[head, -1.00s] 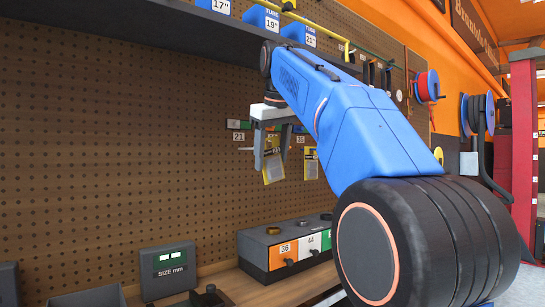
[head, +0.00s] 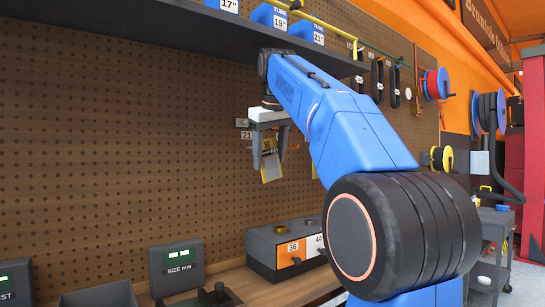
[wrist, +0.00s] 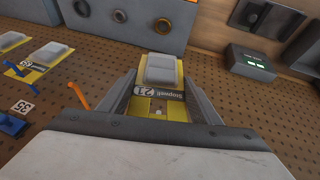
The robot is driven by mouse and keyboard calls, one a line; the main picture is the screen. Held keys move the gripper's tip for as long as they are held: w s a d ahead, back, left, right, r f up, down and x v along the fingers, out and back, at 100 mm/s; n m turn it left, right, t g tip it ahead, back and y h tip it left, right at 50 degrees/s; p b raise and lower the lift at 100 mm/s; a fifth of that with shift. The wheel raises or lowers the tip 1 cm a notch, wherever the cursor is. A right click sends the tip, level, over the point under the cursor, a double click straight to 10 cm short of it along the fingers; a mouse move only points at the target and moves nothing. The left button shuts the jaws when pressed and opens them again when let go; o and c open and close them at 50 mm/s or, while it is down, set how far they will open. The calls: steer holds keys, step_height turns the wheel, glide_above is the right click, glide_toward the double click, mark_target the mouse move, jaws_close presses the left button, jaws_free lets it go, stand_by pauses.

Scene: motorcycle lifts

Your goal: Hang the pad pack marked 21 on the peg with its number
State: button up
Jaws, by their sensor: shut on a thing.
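The pad pack marked 21 (wrist: 160,72) is yellow with a grey pad and a white label reading 21. My gripper (wrist: 157,104) is shut on it, one finger on each side. In the head view, the pack (head: 271,172) hangs below my gripper (head: 269,150), in front of the pegboard. A 21 number tag (head: 246,135) is on the board just left of my gripper. The peg at that tag cannot be made out clearly. In the wrist view, an orange peg (wrist: 78,95) sticks out left of the held pack.
Other yellow packs (wrist: 52,54) hang at the left of the wrist view, near a blue peg (wrist: 12,123) and a 35 tag (wrist: 21,106). A dark shelf (head: 120,18) overhangs the board. A drawer box (head: 290,232) and a size display (head: 177,268) stand on the bench below.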

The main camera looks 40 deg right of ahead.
steer(key=shift+w+a+f, duration=0.1)
steer(key=shift+w+f, duration=0.05)
steer(key=shift+w, duration=0.75)
steer(key=shift+w+d+f, duration=0.1)
steer(key=shift+w+f, duration=0.1)
steer(key=shift+w, duration=0.65)
steer(key=shift+w+a+f, duration=0.1)
steer(key=shift+w+f, duration=0.05)
steer(key=shift+w, duration=0.75)
steer(key=o, duration=1.2)
steer(key=shift+o, duration=0.2)
steer(key=shift+v, duration=1.5)
steer(key=s+a, duration=0.5)
steer(key=s, duration=0.5)
steer(key=shift+s, duration=0.4)
steer(key=shift+f, duration=0.1)
